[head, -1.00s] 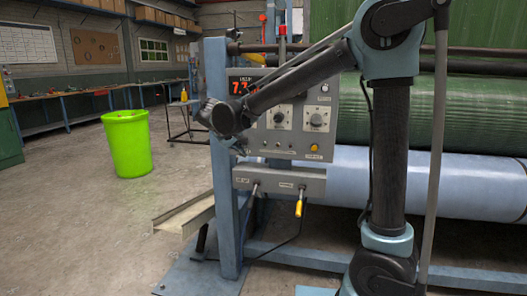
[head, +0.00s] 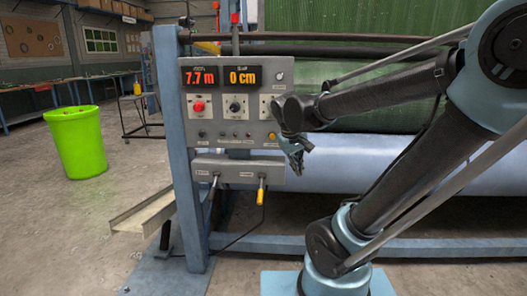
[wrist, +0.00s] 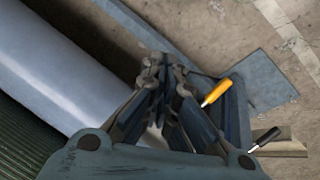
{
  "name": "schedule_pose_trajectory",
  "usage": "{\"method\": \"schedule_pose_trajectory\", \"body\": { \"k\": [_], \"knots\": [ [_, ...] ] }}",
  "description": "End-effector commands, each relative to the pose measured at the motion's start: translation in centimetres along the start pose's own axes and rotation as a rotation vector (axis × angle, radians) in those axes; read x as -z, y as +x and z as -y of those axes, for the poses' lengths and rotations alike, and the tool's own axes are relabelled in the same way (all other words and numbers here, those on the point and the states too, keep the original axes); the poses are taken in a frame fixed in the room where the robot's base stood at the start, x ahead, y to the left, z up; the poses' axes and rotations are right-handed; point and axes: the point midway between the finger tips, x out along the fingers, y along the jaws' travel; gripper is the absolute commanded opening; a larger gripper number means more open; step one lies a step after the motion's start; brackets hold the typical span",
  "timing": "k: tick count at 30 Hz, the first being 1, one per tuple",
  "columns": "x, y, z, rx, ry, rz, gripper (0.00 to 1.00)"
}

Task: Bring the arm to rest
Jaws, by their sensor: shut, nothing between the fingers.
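My arm reaches in from the right in the head view, its forearm roughly level in front of the machine. My gripper (head: 298,165) hangs down at the forearm's end, just right of the control panel (head: 218,148). In the wrist view my gripper (wrist: 165,68) has its fingers together with nothing between them. It appears clear of the panel and the roller. The panel's displays read 7.7 m and 0 cm.
A lever box (head: 225,173) below the panel has a yellow-handled lever (head: 261,192) and a dark-handled one (wrist: 265,140). A pale roll (head: 370,163) lies behind my arm under a green turf roll (head: 350,95). A green bin (head: 77,142) stands left on open floor.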

Motion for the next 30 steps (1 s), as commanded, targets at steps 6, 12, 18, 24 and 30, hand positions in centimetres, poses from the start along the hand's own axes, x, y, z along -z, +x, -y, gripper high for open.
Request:
{"method": "schedule_pose_trajectory", "body": {
  "k": [6,12,18,24,30],
  "knots": [
    [-7.1,2.4,-1.6,0.073,0.115,0.039,0.00],
    [-12.6,4.7,-1.2,0.140,0.216,0.057,0.00],
    [-16.3,6.6,-0.2,0.194,0.297,0.061,0.00],
    [-17.6,7.4,0.4,0.215,0.328,0.058,0.00],
    [-17.6,7.4,0.5,0.217,0.329,0.058,0.00]
  ]
}}
